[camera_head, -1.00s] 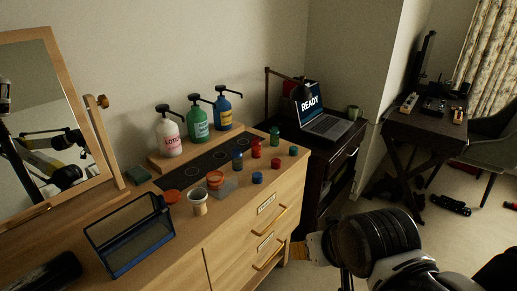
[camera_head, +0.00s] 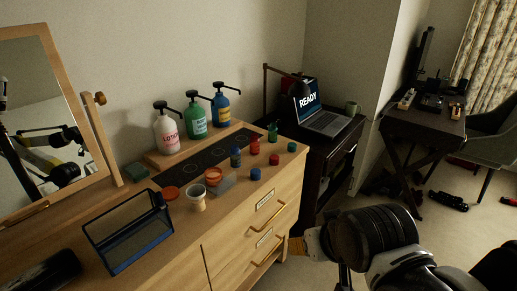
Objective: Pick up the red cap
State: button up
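The red cap (camera_head: 274,159) is a small, short round piece on the wooden dresser top, near its front right edge. It stands between a blue cap (camera_head: 256,173) and a green cap (camera_head: 291,147). A small red bottle (camera_head: 255,146) is just behind and left of it. Part of my arm, with a thick black ribbed section, fills the lower right, in front of and below the dresser edge. I cannot make out gripper fingers in this view, and nothing touches the red cap.
Pump bottles (camera_head: 196,122) stand at the back of the dresser. A black mesh basket (camera_head: 128,238), a whitish cup (camera_head: 197,199) and reddish round containers (camera_head: 170,193) are to the left. A mirror (camera_head: 50,115) stands far left. A laptop (camera_head: 325,122) is on a dark side table.

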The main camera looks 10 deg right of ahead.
aim_at(274, 159)
jog(key=i+j, duration=0.15)
jog(key=i, duration=0.45)
jog(key=i+j, duration=0.15)
jog(key=i, duration=0.45)
